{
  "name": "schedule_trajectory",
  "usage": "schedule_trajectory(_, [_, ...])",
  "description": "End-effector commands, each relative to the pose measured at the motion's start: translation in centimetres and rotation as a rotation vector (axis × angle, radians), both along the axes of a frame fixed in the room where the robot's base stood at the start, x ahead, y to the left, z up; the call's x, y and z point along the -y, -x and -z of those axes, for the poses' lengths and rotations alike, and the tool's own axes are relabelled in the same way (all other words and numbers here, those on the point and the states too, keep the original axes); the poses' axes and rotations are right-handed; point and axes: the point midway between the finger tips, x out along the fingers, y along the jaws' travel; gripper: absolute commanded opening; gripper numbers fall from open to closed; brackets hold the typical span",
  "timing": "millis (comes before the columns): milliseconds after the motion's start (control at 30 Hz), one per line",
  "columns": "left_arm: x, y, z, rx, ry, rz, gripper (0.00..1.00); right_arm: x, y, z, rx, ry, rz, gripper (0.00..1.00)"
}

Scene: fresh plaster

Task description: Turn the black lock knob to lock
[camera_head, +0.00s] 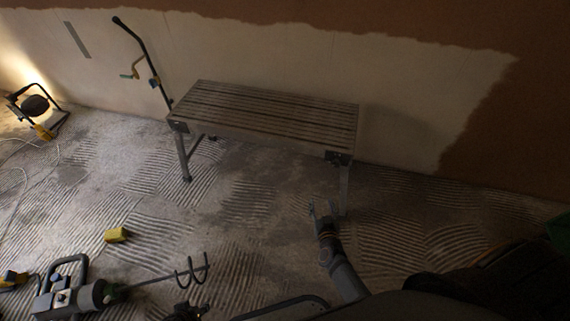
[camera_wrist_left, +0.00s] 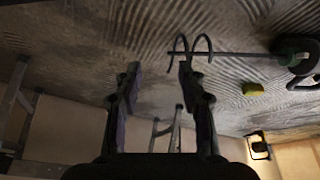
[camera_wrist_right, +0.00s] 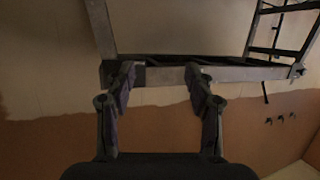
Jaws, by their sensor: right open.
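The slatted work platform (camera_head: 265,115) stands on metal legs in front of the wall. A small dark fitting (camera_head: 338,158), which looks like the black lock knob, sits at its near right corner above the leg. My right gripper (camera_head: 322,208) is open and empty beside that leg, below the fitting. In the right wrist view its fingertips (camera_wrist_right: 160,74) overlap the platform's edge rail, with a dark corner fitting (camera_wrist_right: 107,74) close by the left finger. Whether they touch is unclear. My left gripper (camera_wrist_left: 159,72) is open and empty; the head view shows only dark parts low down.
A mixer with a spiral paddle (camera_head: 82,296) lies at lower left, near a yellow block (camera_head: 116,235).

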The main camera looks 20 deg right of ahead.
Motion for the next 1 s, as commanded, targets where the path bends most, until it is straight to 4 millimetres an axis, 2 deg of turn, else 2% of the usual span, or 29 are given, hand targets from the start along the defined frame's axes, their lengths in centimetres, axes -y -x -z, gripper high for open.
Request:
schedule_trajectory(33, [0.6,-0.9,2.1,0.028,0.015,0.006,0.40,0.8,-1.4,1.6,0.083,0.008,0.054,0.54])
schedule_trajectory(133, [1.6,-1.9,0.4,0.066,0.040,0.018,0.40,2.5,-2.9,-0.4,0.204,0.023,0.162,0.54])
schedule_trajectory(300, [2.5,-2.5,-2.2,0.102,0.063,0.034,0.40,4.4,-3.4,-2.7,0.300,0.030,0.279,0.54])
schedule_trajectory(533, [2.7,-2.8,-3.4,0.115,0.069,0.037,0.40,4.9,-3.6,-3.8,0.316,0.031,0.303,0.54])
schedule_trajectory(667, [2.6,-3.8,-3.5,0.166,0.069,0.034,0.40,5.6,-4.9,-3.6,0.318,0.033,0.302,0.54])
schedule_trajectory(733, [2.6,-4.8,-3.8,0.219,0.069,0.029,0.40,6.3,-6.1,-3.6,0.319,0.033,0.301,0.54])
schedule_trajectory(1000, [2.1,-10.4,-8.1,0.473,0.048,0.019,0.40,7.4,-7.9,-3.6,0.315,0.032,0.300,0.54])
